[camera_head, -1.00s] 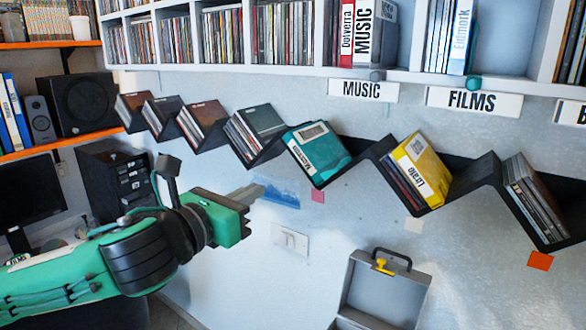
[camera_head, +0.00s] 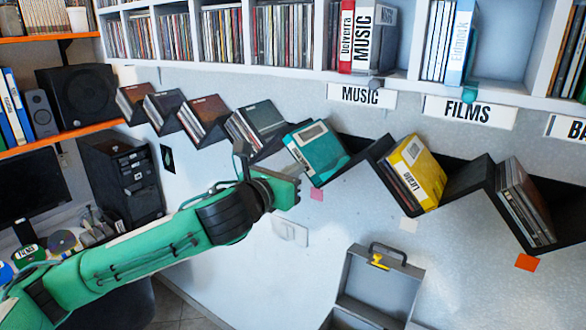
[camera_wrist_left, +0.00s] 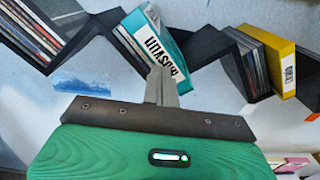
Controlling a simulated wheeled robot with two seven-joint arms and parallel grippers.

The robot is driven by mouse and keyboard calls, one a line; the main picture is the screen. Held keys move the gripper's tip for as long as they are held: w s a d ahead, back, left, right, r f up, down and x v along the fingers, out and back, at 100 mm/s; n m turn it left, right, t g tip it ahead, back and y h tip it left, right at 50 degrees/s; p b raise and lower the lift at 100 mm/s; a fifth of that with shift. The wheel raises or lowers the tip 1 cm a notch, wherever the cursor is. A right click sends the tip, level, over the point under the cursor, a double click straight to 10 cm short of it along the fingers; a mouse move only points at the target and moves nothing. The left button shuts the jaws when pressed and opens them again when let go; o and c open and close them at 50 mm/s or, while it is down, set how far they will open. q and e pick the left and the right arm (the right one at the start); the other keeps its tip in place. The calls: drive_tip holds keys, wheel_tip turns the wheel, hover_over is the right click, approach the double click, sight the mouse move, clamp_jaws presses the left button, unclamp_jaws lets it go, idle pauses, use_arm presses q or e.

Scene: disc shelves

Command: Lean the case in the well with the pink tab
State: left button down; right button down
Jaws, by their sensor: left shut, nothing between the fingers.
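A teal case (camera_head: 318,148) with a white label sits tilted in a V-shaped well of the black zigzag shelf (camera_head: 352,150). A pink tab (camera_head: 317,194) is on the wall just below that well. In the left wrist view the teal case (camera_wrist_left: 158,42) is straight ahead, its lettered spine facing me. My left gripper (camera_head: 297,180) is just below and left of the case in the head view. Its fingers (camera_wrist_left: 161,84) are shut and empty, with the tips overlapping the case's lower part in the wrist view. Whether they touch it is unclear. My right gripper is out of view.
The well to the right holds a yellow case (camera_head: 418,170) and others; the well to the left holds dark cases (camera_head: 258,122). An open grey box (camera_head: 378,280) stands below. Shelves of discs (camera_head: 222,35) run above, with a MUSIC sign (camera_head: 362,94).

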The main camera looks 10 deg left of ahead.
sight(319, 150)
use_arm(q)
drive_tip(key=p+x, duration=0.1)
drive_tip(key=x, duration=0.2)
drive_tip(key=shift+w+d, duration=0.1)
drive_tip(key=shift+w, duration=0.1)
drive_tip(key=shift+s, duration=0.1)
idle(0.3)
